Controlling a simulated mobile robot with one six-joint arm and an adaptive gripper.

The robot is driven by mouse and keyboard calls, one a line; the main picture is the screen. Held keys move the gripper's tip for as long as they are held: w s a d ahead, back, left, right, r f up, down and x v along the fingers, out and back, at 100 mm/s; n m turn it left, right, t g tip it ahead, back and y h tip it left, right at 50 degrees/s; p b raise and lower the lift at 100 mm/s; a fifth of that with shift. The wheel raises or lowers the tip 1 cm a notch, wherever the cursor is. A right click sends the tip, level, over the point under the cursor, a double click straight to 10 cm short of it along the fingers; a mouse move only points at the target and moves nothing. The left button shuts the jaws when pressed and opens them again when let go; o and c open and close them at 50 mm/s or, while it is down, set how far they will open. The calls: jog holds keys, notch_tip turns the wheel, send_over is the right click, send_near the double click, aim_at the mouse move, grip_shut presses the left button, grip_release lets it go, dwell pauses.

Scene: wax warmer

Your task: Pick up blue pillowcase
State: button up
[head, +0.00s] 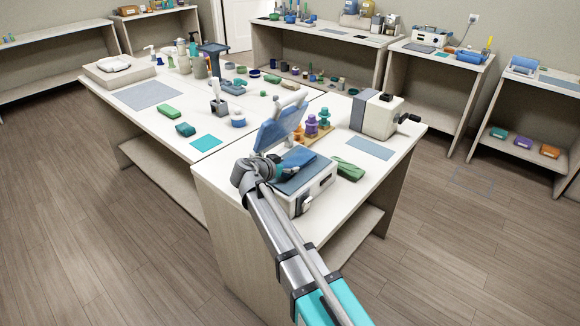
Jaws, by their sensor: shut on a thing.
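My gripper (278,171) is at the near table, over the left part of a white box-shaped machine (313,195) with a grey-blue top. It is shut on the blue pillowcase (298,157), a small folded blue piece at its fingertips. The pillowcase is over the machine's top; I cannot tell whether it touches it. My wrist hides part of the machine and the fingertips show only small.
A raised blue panel (279,127) stands just behind the gripper. A green folded cloth (348,169) lies to the right. Purple and teal spools (318,122) and a cream machine with a crank (378,116) stand behind. A flat blue-grey mat (369,149) is bare.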

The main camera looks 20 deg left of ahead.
jog(key=shift+r+p, duration=0.5)
jog(key=shift+r, duration=0.2)
jog(key=s+r+p, duration=1.1)
jog(key=s, duration=0.3)
jog(key=shift+a, duration=0.25)
